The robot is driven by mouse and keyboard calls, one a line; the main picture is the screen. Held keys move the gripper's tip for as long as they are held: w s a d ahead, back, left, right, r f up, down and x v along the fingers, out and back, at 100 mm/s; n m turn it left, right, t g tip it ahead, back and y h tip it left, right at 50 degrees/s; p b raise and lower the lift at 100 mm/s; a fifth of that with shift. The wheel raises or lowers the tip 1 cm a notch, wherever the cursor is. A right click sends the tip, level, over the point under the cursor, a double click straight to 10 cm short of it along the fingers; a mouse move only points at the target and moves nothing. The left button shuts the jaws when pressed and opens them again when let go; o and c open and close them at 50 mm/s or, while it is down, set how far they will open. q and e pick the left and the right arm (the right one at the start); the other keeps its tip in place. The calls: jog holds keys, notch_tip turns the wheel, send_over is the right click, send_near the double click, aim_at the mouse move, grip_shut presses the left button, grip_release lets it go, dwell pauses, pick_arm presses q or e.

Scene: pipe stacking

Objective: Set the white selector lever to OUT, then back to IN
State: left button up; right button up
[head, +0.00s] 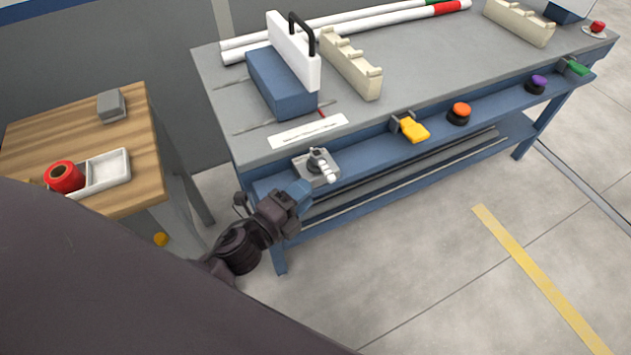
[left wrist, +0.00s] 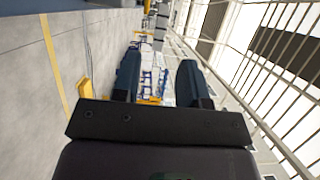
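The white selector lever (head: 328,172) sits on a small grey plate at the near left end of the bench's blue front rail. Its IN and OUT marks are too small to read, so I cannot tell its setting. My left gripper (head: 300,191) is just below and left of the lever in the head view; I cannot tell whether they touch. In the left wrist view the two dark fingers (left wrist: 158,75) stand apart with nothing between them. The lever cannot be made out in that view. My right gripper is not in view.
Along the rail are a yellow handle (head: 414,131), an orange knob (head: 461,110), a purple knob (head: 538,81) and a green handle (head: 576,67). A blue block (head: 280,84) and pipes (head: 350,22) lie on the bench. A wooden table (head: 135,105) stands at left.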

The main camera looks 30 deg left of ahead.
pick_arm(q)
jog(key=shift+v, duration=1.2)
